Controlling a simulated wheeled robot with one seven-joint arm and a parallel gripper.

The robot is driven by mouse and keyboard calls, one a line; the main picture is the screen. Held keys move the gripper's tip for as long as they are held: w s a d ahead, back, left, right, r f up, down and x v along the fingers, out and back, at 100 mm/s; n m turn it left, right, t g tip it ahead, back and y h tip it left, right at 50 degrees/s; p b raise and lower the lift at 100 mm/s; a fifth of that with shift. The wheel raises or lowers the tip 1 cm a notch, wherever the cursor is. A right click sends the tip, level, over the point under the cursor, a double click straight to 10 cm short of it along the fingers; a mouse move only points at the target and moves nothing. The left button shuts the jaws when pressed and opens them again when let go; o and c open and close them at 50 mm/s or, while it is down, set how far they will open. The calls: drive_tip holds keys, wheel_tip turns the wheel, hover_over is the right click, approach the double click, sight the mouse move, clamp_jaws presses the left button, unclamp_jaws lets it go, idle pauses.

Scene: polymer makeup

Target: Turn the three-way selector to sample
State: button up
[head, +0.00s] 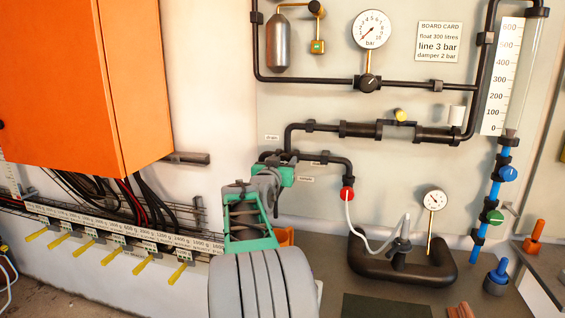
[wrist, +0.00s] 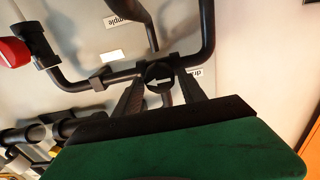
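The three-way selector (wrist: 160,77) is a dark round knob at the pipe junction in the wrist view. Its white arrow seems to point to the picture's left. My gripper's two dark fingers reach up on either side of the knob, and they look apart from it by small gaps. Whether either touches is unclear. The "sample" label (wrist: 127,8) is at the top of the wrist view; the label reading "drain" (wrist: 195,72) is just right of the selector. In the head view my gripper (head: 287,163) is at the junction and hides the knob.
Black pipes (head: 320,126) run around the junction. A red fitting (head: 347,194) with a pale hose is right of my gripper, above a black basin (head: 375,266). An orange cabinet (head: 135,85) juts out at the left, with yellow-handled levers (head: 143,270) below it.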

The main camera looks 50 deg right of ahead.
clamp_jaws()
idle(0.3)
drive_tip(key=shift+f+b, duration=0.15)
drive_tip(key=shift+b, duration=0.45)
drive_tip(key=shift+f+m+b, duration=0.15)
drive_tip(key=shift+m+b, duration=0.55)
drive_tip(key=shift+b, duration=0.3)
drive_tip(key=m+b, duration=0.1)
drive_tip(key=b, duration=0.1)
drive_tip(key=shift+f+b, duration=0.1)
drive_tip(key=shift+b, duration=0.25)
drive_tip(key=m+b, duration=0.6)
drive_tip(key=b, duration=0.1)
drive_tip(key=shift+s, duration=0.1)
drive_tip(key=m+b, duration=0.4)
drive_tip(key=m, duration=0.1)
drive_tip(key=shift+m+b, duration=1.35)
drive_tip(key=shift+m, duration=0.75)
drive_tip(key=shift+r, duration=0.2)
